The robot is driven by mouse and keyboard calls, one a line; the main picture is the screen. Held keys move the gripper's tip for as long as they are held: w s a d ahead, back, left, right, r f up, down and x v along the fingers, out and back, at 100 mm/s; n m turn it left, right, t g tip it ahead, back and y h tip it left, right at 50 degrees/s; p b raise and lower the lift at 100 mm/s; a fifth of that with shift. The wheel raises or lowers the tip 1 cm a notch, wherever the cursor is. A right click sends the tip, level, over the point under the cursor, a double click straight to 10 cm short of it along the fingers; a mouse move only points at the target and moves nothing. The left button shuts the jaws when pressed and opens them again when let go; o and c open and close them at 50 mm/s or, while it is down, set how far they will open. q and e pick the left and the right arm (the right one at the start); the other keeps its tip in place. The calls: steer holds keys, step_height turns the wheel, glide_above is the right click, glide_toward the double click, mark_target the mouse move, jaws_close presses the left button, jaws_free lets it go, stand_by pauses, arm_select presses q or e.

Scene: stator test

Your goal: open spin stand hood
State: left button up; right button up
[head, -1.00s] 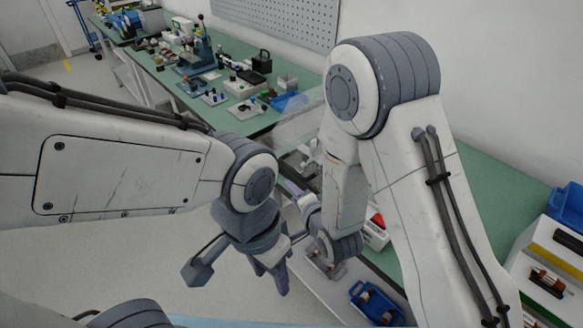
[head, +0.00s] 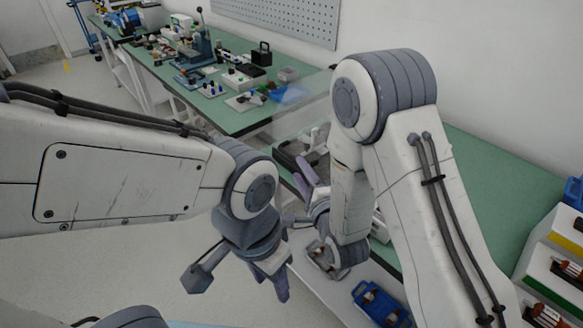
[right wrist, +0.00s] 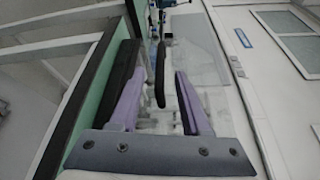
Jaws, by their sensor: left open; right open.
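The spin stand's clear hood (head: 303,103) is tilted up beyond my right arm in the head view. Its see-through panel also shows in the right wrist view (right wrist: 205,50). My right gripper (head: 304,172) is open, with purple fingers by the stand, partly hidden by my right arm. In the right wrist view, a dark bar (right wrist: 159,75), perhaps the hood's handle, lies between the open fingers (right wrist: 155,62); I cannot tell whether it touches either one. My left gripper (head: 277,282) is open and empty, low over the floor and clear of the stand.
A green bench (head: 235,120) runs to the back left with tools and small parts on it. A blue tray (head: 380,303) sits on a lower pale surface. Crates (head: 550,270) stand at the right. A pegboard (head: 290,18) is on the wall.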

mark_target(293, 160)
steer(key=b+x, duration=0.2)
steer(key=x, duration=0.4)
steer(key=shift+r, duration=0.2)
arm_select(q)
steer(key=shift+f, duration=1.45)
arm_select(e)
steer(key=shift+w+a+f, duration=0.1)
steer(key=shift+w+a, duration=0.1)
steer(key=shift+w, duration=0.3)
jaws_close()
